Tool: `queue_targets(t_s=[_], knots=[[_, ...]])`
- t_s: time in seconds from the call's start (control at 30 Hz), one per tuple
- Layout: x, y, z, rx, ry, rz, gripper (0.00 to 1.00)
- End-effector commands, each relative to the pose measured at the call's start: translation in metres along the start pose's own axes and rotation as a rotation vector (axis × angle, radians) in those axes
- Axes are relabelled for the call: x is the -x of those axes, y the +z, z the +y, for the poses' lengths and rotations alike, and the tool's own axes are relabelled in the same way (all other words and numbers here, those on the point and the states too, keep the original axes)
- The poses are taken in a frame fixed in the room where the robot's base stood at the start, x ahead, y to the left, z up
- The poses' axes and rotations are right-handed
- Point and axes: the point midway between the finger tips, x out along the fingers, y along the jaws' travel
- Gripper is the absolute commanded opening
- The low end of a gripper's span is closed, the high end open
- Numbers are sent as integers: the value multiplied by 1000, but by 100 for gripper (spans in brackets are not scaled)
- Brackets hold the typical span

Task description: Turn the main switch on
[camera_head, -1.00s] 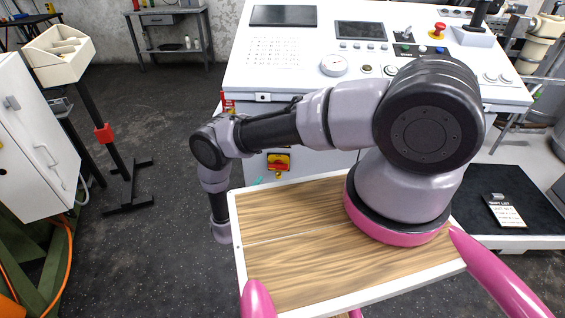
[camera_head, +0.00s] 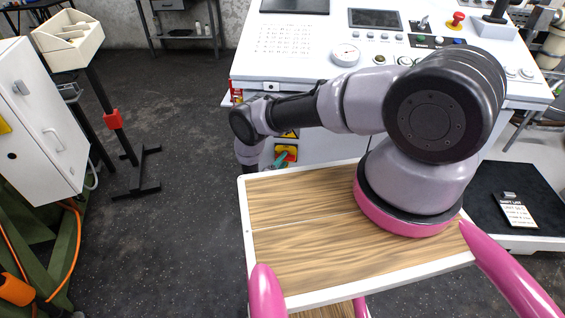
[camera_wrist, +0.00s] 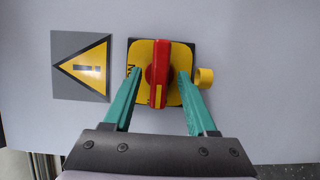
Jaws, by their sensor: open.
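The main switch (camera_wrist: 158,74) is a red rotary handle on a yellow plate, fixed to the grey front of the control desk. Its handle stands upright in the wrist view. My gripper (camera_wrist: 154,76) is open, with its two green fingers on either side of the red handle; small gaps seem to show, and contact cannot be told. Part of the plate's lettering is hidden by the left finger. In the head view the switch (camera_head: 287,152) shows just beyond my wooden top, with a green finger next to it.
The control desk (camera_head: 290,75) carries buttons and a gauge. A white cabinet (camera_head: 40,125) stands at the left; dark floor lies between.

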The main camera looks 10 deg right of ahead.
Motion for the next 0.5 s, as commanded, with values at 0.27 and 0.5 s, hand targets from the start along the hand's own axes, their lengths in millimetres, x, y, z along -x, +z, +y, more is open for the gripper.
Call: queue_targets(t_s=[0.27,0.5], knots=[[-1,0,0,0,0,1,50],[-1,0,0,0,-1,0,0]])
